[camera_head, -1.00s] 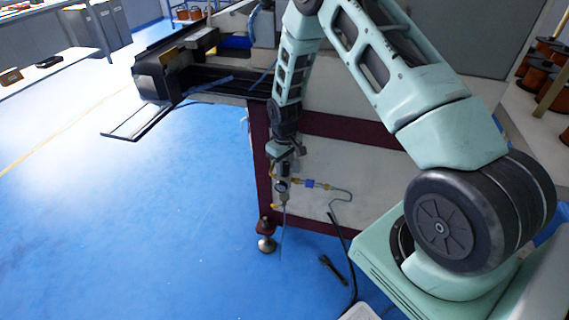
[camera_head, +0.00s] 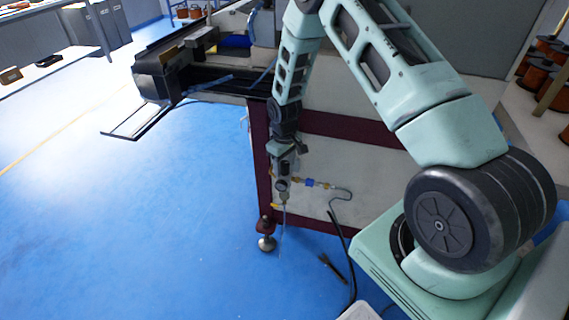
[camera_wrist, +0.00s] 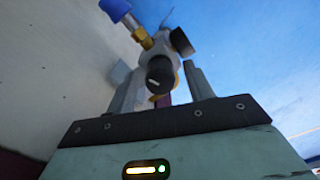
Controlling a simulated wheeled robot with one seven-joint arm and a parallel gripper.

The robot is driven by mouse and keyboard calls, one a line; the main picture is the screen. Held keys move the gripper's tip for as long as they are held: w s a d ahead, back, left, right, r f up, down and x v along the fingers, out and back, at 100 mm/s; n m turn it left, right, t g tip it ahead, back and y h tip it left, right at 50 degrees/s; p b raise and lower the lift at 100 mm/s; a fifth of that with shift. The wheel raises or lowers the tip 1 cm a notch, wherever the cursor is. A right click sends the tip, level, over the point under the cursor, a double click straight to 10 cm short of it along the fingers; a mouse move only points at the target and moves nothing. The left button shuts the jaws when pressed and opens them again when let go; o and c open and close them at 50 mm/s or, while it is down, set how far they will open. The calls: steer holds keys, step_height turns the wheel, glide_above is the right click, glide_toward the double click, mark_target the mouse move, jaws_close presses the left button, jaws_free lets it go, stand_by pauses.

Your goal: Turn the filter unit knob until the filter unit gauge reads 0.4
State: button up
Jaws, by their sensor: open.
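The filter unit (camera_head: 283,188) is mounted at the corner of the machine's base, below my gripper (camera_head: 286,165). In the wrist view, its black round knob (camera_wrist: 160,74) with a pale mark faces the camera. My gripper (camera_wrist: 162,80) is open, with one finger on each side of the knob. I cannot tell whether either finger touches it. The gauge (camera_wrist: 181,42) shows as a dark disc seen nearly edge-on in the wrist view. It also shows as a small round face in the head view (camera_head: 282,185). Its reading is too small to make out.
A brass fitting with a blue valve (camera_head: 310,182) joins the unit to a bent pipe on the right. A machine foot (camera_head: 266,243) stands below. A dark tool (camera_head: 332,267) lies on the blue floor. The floor to the left is clear.

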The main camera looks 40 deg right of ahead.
mark_target(284, 163)
steer(key=shift+r, duration=0.1)
step_height(284, 163, up, 12)
steer(key=p, duration=0.9)
